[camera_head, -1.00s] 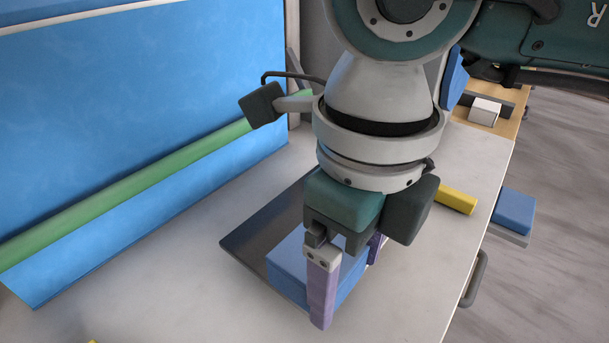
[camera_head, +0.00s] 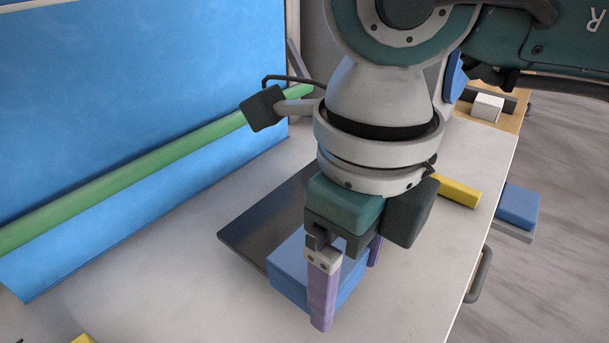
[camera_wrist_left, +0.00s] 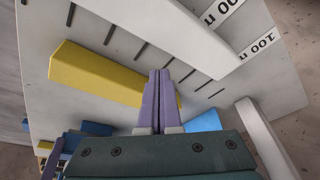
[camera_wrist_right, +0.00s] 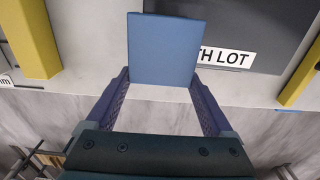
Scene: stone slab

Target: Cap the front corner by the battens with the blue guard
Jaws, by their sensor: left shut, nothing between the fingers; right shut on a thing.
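The blue guard (camera_head: 291,272) is a block between the purple fingers of my right gripper (camera_head: 347,292), over the dark plate (camera_head: 255,232). In the right wrist view the blue guard (camera_wrist_right: 166,48) shows as a square between the fingertips; my right gripper (camera_wrist_right: 160,82) is shut on it. I cannot tell whether it touches the plate. My left gripper (camera_wrist_left: 159,75) is shut and empty beside a thick yellow bar (camera_wrist_left: 100,72) in the left wrist view; it is outside the head view. Which corner is the one by the battens is unclear.
A yellow bar (camera_head: 458,193) lies near the right edge of the pale top (camera_head: 415,270). Another blue block (camera_head: 516,207) sits outside that edge, above a handle (camera_head: 477,275). A blue panel with a green bar (camera_head: 150,166) stands along the back left.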

